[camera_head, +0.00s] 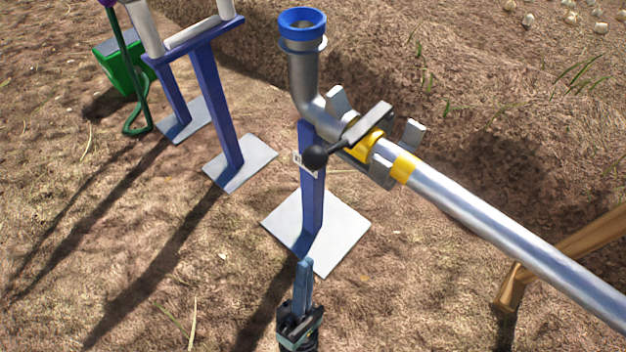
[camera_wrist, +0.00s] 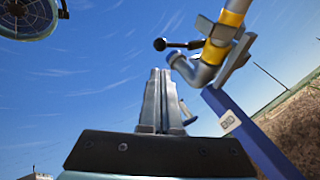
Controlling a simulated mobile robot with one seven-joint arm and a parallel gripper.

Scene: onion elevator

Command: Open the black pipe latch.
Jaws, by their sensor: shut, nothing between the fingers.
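The black pipe latch is a lever with a round black knob (camera_head: 315,157) and a grey bar (camera_head: 368,123), lying across the pipe joint by the yellow bands (camera_head: 404,167). Its black knob (camera_wrist: 160,44) also shows in the wrist view, upper middle. The metal pipe (camera_head: 500,229) runs to the lower right, and its elbow ends in a blue funnel (camera_head: 302,20). My gripper (camera_head: 304,262) is below the latch, apart from it, in front of the blue post. In the wrist view my gripper (camera_wrist: 161,75) has its fingers together and empty.
The blue post (camera_head: 312,195) stands on a white plate (camera_head: 335,228) under the joint. A second blue stand (camera_head: 218,105) and a green bin (camera_head: 120,70) are at the upper left. A wooden beam (camera_head: 565,255) is at the right. Bare soil lies at the lower left.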

